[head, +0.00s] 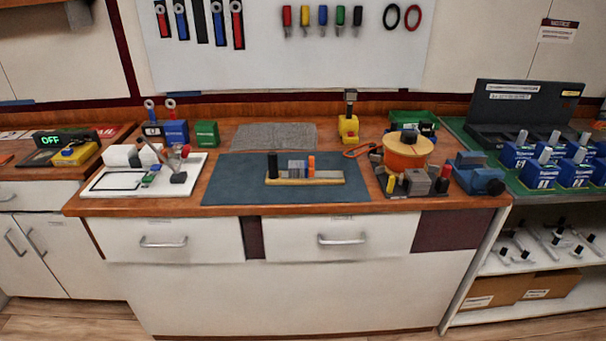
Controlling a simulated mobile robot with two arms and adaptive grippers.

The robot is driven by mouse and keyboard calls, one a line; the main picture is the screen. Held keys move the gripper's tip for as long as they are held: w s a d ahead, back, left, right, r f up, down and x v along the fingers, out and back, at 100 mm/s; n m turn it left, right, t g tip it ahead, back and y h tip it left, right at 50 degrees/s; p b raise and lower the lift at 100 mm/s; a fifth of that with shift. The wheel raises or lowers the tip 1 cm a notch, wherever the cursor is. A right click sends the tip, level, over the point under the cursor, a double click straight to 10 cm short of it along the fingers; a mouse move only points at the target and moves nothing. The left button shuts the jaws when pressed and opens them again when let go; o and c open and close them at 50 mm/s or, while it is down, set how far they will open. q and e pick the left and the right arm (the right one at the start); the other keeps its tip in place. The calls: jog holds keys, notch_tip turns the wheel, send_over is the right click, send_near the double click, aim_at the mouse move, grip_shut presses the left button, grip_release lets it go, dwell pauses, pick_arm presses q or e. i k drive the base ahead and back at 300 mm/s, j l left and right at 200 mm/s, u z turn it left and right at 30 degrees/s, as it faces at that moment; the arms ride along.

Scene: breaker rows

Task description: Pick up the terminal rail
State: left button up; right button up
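The terminal rail (304,180) lies on the dark blue mat (235,187) in the middle of the workbench. It is a tan strip that carries a tall black block (272,166), grey and blue blocks, and an upright orange block (311,166). It lies roughly parallel to the bench's front edge, a little back from it. Neither my left nor my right gripper is in view.
A white board (112,185) with small parts stands left of the mat. Right of it are an orange spool (404,157), a tool holder and a blue vise (478,175). A yellow tool (349,128) stands behind. The mat's left part is clear.

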aim_at(294, 176)
jog(key=i, duration=1.25)
jog(key=k, duration=0.5)
